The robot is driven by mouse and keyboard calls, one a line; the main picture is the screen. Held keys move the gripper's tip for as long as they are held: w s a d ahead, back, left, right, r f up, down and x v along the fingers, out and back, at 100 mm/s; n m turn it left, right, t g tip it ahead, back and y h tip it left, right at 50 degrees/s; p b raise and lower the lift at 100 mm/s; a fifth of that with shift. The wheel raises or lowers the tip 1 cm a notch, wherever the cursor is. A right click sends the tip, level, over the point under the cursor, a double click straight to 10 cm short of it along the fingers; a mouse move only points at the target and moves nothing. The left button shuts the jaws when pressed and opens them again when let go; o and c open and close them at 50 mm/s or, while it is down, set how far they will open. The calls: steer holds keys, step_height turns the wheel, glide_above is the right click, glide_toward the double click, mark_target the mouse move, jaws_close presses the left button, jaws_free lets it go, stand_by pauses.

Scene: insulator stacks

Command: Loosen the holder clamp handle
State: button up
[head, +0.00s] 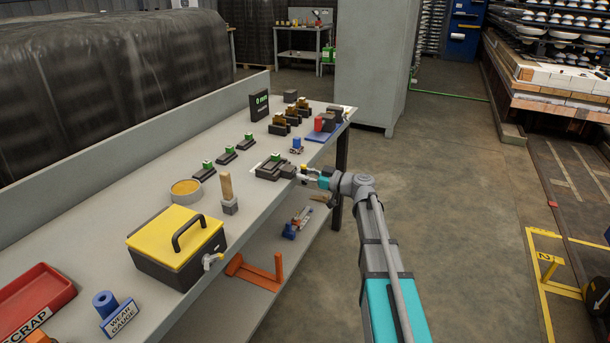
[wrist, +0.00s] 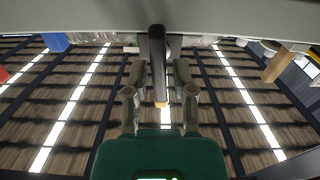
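The holder (head: 270,167) is a dark block with a green top at the bench's front edge. Its clamp handle is too small to make out in the head view. In the wrist view a dark upright bar (wrist: 157,50), which looks like the handle, reaches down between my fingers and has a tan piece by its lower end. My gripper (head: 304,172) is just right of the holder, at the bench edge. In the wrist view my gripper (wrist: 160,75) has its fingers apart on either side of the bar, with narrow gaps visible; contact is not clear.
Several green-topped blocks (head: 227,155) stand left of the holder. A wooden-handled tool (head: 228,192) and a yellow-lidded box (head: 177,243) are nearer. A display reading 0 mm (head: 259,105) stands behind. A lower shelf (head: 240,300) holds an orange stand.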

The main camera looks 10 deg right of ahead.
steer(key=shift+o, duration=0.4)
steer(key=shift+d, duration=0.1)
steer(key=v, duration=1.2)
stand_by(0.5)
